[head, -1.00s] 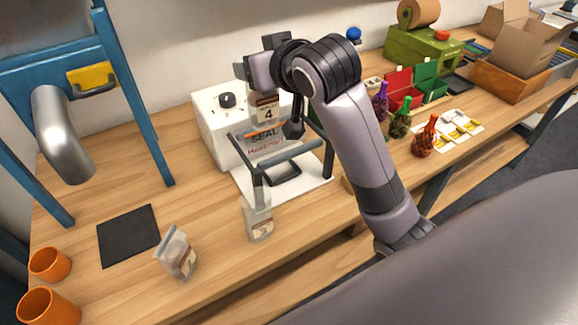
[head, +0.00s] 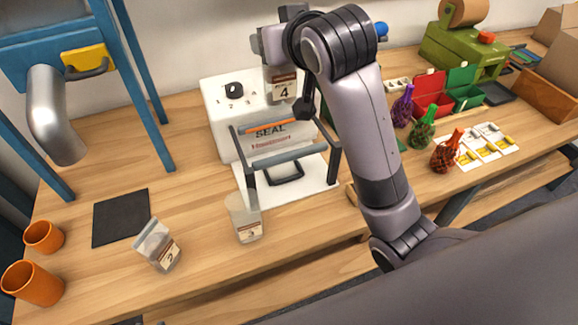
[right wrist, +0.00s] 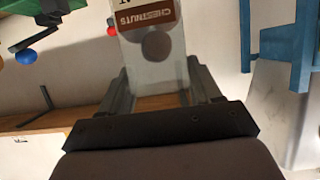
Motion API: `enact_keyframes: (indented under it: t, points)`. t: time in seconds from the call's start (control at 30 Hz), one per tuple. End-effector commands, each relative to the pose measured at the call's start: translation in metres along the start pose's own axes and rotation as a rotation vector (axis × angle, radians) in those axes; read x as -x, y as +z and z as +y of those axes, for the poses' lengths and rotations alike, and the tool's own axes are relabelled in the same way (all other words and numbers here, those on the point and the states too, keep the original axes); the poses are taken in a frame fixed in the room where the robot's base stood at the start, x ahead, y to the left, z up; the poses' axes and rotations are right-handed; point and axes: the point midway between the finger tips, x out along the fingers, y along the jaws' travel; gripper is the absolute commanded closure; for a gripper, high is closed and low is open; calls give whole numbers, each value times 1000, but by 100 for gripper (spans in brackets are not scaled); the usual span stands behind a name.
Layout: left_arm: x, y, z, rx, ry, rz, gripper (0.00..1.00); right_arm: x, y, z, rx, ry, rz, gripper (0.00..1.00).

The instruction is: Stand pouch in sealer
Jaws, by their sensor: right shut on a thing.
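My right gripper (right wrist: 158,88) is shut on a clear pouch with a brown label marked 4 (head: 284,88), above the sealer's bars and apart from the base plate. In the right wrist view the pouch (right wrist: 172,72) shows between the fingers, with a "CHESTNUTS" label and a round brown shape. My arm partly covers the sealer's right side. My left gripper is not in view.
Pouches marked 2 (head: 158,247) and 3 (head: 244,220) stand in front of the sealer. A dark mat (head: 120,217) and orange cups (head: 33,284) lie left. A blue frame (head: 146,90) rises left.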

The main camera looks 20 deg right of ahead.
Motion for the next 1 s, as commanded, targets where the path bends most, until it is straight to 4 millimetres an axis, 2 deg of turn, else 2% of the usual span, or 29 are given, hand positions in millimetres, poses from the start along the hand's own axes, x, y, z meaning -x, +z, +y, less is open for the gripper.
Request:
enact_keyframes:
  t: [0.17,0.6,0.7,0.87,1.0]
  points:
    - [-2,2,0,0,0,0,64,-8,19,0,1,2,-5,86]
    - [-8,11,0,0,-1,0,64,-50,124,0,2,1,-5,86]
    - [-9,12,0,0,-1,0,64,-56,138,-1,2,1,-2,86]
    - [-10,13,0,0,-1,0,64,-61,147,-1,1,1,0,86]
    - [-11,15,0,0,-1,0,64,-69,167,0,2,2,-3,86]
